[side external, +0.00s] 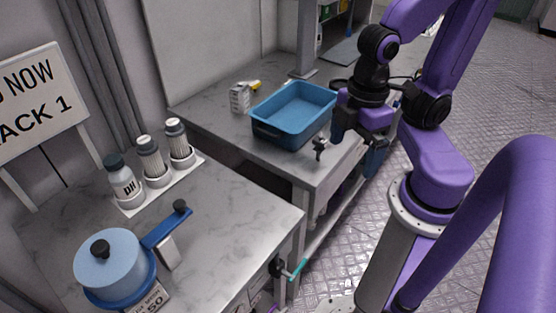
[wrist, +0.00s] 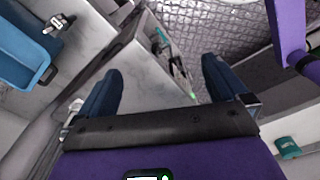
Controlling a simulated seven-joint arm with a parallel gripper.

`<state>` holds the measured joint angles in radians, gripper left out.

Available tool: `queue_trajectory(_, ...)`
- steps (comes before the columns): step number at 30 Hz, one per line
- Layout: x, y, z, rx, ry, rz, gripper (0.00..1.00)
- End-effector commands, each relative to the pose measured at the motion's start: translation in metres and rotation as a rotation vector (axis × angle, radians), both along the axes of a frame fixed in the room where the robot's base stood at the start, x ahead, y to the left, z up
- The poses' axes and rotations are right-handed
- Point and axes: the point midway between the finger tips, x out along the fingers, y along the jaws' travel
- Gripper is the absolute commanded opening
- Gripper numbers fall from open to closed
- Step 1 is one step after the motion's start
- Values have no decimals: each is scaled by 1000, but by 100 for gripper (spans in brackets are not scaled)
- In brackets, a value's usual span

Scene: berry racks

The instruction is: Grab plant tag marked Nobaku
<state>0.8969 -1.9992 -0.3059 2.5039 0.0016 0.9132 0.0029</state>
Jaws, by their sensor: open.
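I cannot make out a plant tag marked Nobaku in either view; no lettering of that kind is readable. My gripper (side external: 355,138) hangs beside the far counter's front edge, close to the blue tray, with its fingers pointing down. In the wrist view my gripper (wrist: 160,88) shows two dark blue fingers spread wide with nothing between them. Beyond the fingers are a pale counter end and several small dark items (wrist: 180,66) with a teal piece (wrist: 162,35), too small to identify.
A blue tray (side external: 268,130) and small white box (side external: 239,98) stand on the far counter. A dark fitting (side external: 320,147) is at its edge. The near counter (side external: 235,215) holds a blue pot (side external: 115,262), shakers (side external: 152,158) and a price card (side external: 152,299). A teal-tipped item (side external: 297,270) sticks out in front.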

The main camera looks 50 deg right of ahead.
Motion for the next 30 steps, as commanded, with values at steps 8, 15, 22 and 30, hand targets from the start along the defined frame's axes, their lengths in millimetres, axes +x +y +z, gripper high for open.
queue_trajectory(8, 0, 0, 0, 0, 0, -1, 100)
queue_trajectory(15, 1, 0, 0, 0, 0, -1, 77)
queue_trajectory(22, 1, 0, 0, 0, 0, -1, 53)
queue_trajectory(30, 15, -1, 0, -6, -13, 3, 53)
